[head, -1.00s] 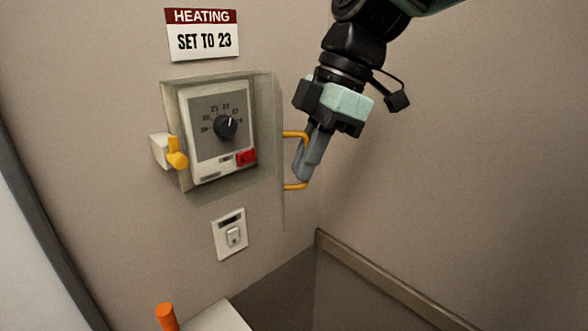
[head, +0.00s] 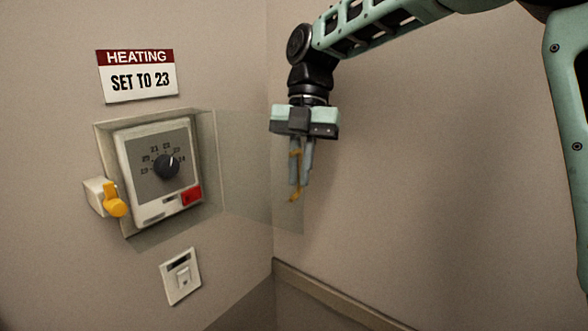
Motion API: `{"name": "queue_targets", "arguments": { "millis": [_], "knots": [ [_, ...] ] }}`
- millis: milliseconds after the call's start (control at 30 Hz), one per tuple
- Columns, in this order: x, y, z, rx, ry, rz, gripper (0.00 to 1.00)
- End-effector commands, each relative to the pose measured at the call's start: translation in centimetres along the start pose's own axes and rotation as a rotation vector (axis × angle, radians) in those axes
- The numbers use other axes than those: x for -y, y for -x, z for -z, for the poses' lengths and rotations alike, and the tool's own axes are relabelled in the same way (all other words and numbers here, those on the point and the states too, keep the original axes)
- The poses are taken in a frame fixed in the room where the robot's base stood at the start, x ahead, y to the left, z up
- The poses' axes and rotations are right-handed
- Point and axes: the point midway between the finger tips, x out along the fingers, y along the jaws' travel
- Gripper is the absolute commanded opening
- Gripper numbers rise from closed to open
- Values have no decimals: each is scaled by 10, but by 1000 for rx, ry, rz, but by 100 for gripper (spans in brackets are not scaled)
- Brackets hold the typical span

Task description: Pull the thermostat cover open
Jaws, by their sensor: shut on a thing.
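The thermostat (head: 160,170) is a pale unit with a black dial and a red patch, set on the wall inside a clear box. Its clear cover (head: 250,185) stands swung out to the right, away from the thermostat's face. My gripper (head: 301,180) is shut on the yellow handle (head: 293,196) at the cover's outer edge. The fingers hide part of the handle. A yellow latch (head: 115,203) sits on a pale block at the left side of the box.
A sign (head: 138,76) reading "HEATING SET TO 23" hangs above the thermostat. A white wall switch (head: 181,276) is below it. The room corner and right wall are close behind my gripper, with a rail (head: 340,300) low down.

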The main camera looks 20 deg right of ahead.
Motion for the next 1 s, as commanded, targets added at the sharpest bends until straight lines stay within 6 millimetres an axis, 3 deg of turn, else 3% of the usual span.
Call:
{"name": "queue_targets", "arguments": {
  "millis": [700,800,1000],
  "knots": [
    [-2,5,-11,2,-4,-3,0],
    [-2,5,-11,2,-4,-3,30],
    [-2,5,-11,1,-4,-2,30]
  ]
}}
